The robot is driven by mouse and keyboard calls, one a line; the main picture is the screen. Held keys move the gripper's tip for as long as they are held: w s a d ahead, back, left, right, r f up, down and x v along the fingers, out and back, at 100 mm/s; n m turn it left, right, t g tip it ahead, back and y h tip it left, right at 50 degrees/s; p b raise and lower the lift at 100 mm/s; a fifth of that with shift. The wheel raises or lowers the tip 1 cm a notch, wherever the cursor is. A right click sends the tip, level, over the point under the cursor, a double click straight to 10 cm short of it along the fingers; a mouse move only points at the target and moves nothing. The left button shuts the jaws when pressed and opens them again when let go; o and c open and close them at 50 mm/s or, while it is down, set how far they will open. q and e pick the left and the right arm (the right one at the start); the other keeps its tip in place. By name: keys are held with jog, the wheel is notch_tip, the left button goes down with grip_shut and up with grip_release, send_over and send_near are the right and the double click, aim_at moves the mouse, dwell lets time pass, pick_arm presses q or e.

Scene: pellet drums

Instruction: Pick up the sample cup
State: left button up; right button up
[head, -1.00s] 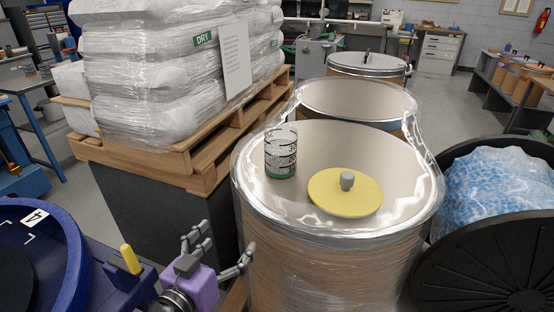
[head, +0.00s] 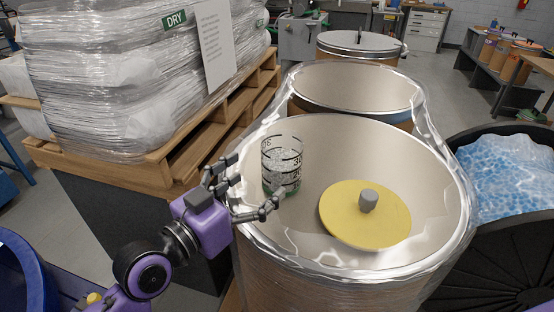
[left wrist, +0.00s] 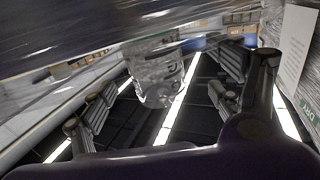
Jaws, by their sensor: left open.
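The sample cup (head: 282,160) is clear, with dark markings and a green base. It appears upright inside the near wrapped drum (head: 330,262), by its left wall. My left gripper (head: 253,184) is open at the drum's left rim, with its fingers pointing at the cup from the left. In the left wrist view, a clear, cup-like shape (left wrist: 158,82) shows ahead between the spread fingers (left wrist: 160,98). The fingers do not visibly close on it. My right gripper is not in view.
A yellow disc (head: 350,222) with a grey knob lies in the same drum, right of the cup. Another open drum (head: 352,100) and a lidded drum (head: 360,42) stand behind. A pallet (head: 150,170) with wrapped sacks is at left. A black bin (head: 510,245) is at right.

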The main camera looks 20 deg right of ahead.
aim_at(270, 175)
pick_arm(q)
jog(key=shift+d+r, duration=0.25)
jog(key=shift+d, duration=0.7)
jog(key=x, duration=0.2)
jog(key=p+x, duration=0.1)
jog(key=x, duration=0.1)
jog(key=shift+a+f, duration=0.1)
jog(key=shift+f, duration=0.2)
jog(key=shift+w+d, duration=0.3)
jog(key=shift+d, duration=0.1)
jog(key=shift+f, duration=0.1)
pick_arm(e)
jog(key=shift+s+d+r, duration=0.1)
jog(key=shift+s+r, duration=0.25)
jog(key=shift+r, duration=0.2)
